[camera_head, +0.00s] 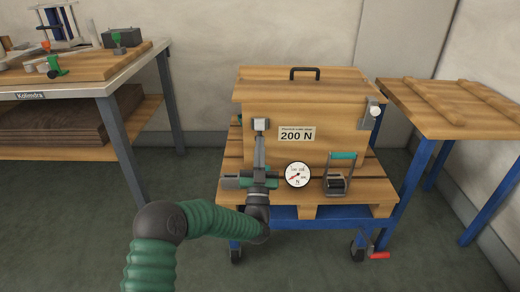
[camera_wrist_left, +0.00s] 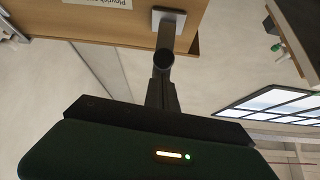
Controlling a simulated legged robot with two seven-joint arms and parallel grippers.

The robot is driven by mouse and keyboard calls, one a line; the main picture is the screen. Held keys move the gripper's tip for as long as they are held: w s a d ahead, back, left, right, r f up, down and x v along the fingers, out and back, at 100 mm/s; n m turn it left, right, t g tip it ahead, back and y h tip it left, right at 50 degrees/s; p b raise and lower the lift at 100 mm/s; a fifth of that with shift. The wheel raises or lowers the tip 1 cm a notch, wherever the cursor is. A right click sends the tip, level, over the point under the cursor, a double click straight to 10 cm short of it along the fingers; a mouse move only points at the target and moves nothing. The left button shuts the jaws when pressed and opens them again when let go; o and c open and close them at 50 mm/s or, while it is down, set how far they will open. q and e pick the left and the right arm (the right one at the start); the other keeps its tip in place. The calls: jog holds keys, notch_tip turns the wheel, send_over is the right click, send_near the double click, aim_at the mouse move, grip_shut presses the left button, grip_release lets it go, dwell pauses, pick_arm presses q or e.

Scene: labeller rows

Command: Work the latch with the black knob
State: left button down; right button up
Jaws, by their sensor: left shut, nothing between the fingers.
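The wooden box (camera_head: 305,115) carries a small pale latch plate (camera_head: 260,124) on the left of its front. In the left wrist view the plate (camera_wrist_left: 160,19) has a grey bar, and a round black knob (camera_wrist_left: 163,58) shows at the bar's near end. My left gripper (camera_head: 260,142) is shut and empty, its fingers pointing up just below the plate. In the left wrist view the fingers (camera_wrist_left: 162,78) line up with the knob; I cannot tell whether they touch it. In the head view the knob is not clearly visible. My right gripper is not in view.
The box stands on a pallet (camera_head: 375,190) on a blue wheeled cart. Another fitting (camera_head: 373,110) is at the box's right edge. Benches stand left and right.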

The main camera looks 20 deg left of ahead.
pick_arm(q)
jog(key=shift+w+a+r, duration=0.1)
jog(key=shift+w+r, duration=0.25)
jog(key=shift+w, duration=0.05)
jog(key=shift+w+f, duration=0.1)
jog(key=shift+f, duration=0.7)
